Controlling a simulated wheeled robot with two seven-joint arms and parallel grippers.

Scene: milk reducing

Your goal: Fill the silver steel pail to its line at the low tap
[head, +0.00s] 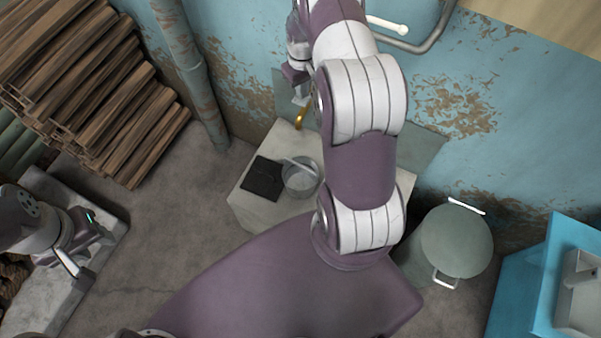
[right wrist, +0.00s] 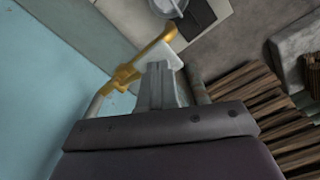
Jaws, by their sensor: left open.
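The silver steel pail (head: 300,180) stands on a pale stone block (head: 250,214) under the tap, with a light bar across its top. Its edge also shows at the top of the right wrist view (right wrist: 168,7). The brass tap (head: 300,118) comes from the wall above the block; it is large in the right wrist view (right wrist: 145,60). My right gripper (right wrist: 157,72) looks shut and empty, close beside the tap; I cannot tell whether it touches. My left gripper (head: 76,268) is open and empty at the far left, away from the pail. The pail's line and water level cannot be made out.
A dark square slab (head: 262,178) lies left of the pail. A lidded grey-green can (head: 456,242) stands to the right, near a blue basin unit (head: 535,290). Stacked firewood (head: 90,90) and a wall pipe (head: 190,70) are at the left. Floor between is clear.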

